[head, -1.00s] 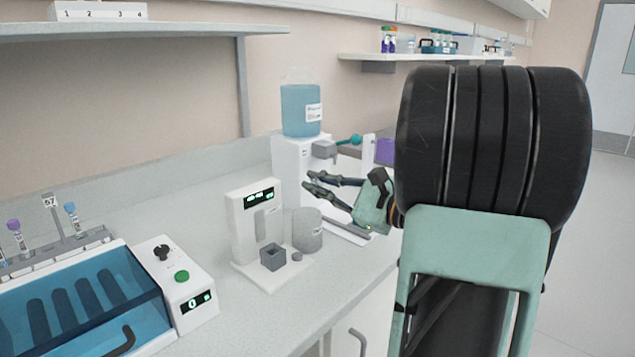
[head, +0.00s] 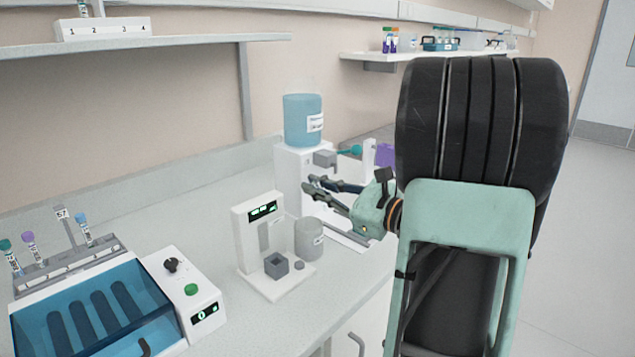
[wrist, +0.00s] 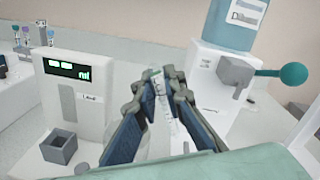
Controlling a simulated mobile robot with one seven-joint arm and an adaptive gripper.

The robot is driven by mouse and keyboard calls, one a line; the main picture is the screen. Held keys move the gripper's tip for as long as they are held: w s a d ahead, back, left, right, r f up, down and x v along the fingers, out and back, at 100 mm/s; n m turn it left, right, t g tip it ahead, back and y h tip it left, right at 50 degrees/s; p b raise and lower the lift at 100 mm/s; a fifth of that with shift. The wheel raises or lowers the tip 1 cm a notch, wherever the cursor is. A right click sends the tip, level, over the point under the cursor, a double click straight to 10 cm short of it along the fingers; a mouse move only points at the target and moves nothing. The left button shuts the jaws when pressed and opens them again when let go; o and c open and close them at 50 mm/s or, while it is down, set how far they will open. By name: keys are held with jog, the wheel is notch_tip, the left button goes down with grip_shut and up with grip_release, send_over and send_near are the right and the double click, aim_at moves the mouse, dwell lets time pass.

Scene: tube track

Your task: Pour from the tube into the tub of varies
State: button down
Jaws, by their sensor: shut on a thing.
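My gripper (head: 318,187) reaches in from the right, above the bench, in front of the white dispenser. In the wrist view its fingers (wrist: 162,88) are closed around a thin clear tube (wrist: 158,78) with a pale label or marks. The tube looks close to upright there; its contents are too small to tell. A translucent grey tub (head: 309,240) with a small label stands on the bench, below the fingers in the head view. It is mostly hidden behind the fingers in the wrist view. I cannot read its label.
A white device with a green display (head: 258,235) and small grey cup (head: 276,265) stands left of the tub. The dispenser (head: 290,170) carries a blue bottle (head: 303,120) and a teal-knobbed lever. A blue-lidded machine (head: 90,310) and capped tubes stand at left.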

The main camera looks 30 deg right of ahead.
dwell(0.4)
jog(key=shift+w+d+r+m+p, duration=0.2)
jog(key=shift+d+m+p, duration=0.3)
jog(key=shift+p, duration=0.5)
jog(key=shift+w+d+m+p, duration=0.15)
jog(key=shift+d+m+p, duration=0.15)
jog(key=shift+m+p, duration=0.6)
jog(key=shift+w+d+m+p, duration=0.2)
jog(key=shift+d+m+p, duration=0.3)
jog(key=shift+m+p, duration=0.5)
jog(key=shift+d+f, duration=0.1)
jog(key=shift+f, duration=0.1)
jog(key=shift+r, duration=0.1)
